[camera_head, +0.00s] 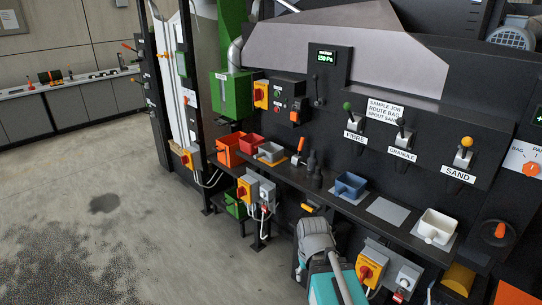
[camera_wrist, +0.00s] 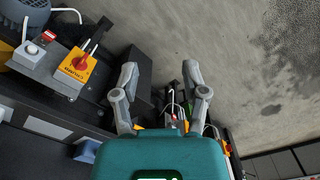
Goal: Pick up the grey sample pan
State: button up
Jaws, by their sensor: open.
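The grey sample pan (camera_head: 270,153) sits on the narrow dark shelf, right of the red bin, in the head view. I cannot make it out in the wrist view. My gripper (camera_wrist: 160,82) is open and empty in the wrist view, its two grey fingers spread over the floor side of the machine. In the head view my arm is at the bottom centre, in front of the shelf and well right of the grey pan; the fingertips cannot be made out there.
On the shelf stand an orange bin (camera_head: 229,151), a red bin (camera_head: 251,144), a blue pan (camera_head: 350,186) and a white pan (camera_head: 437,227). A bare grey plate (camera_head: 388,211) lies between the last two. Switch boxes (camera_head: 371,267) jut out below. Open floor lies left.

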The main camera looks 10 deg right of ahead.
aim_at(270, 151)
jog(key=u, duration=0.1)
jog(key=i, duration=2.1)
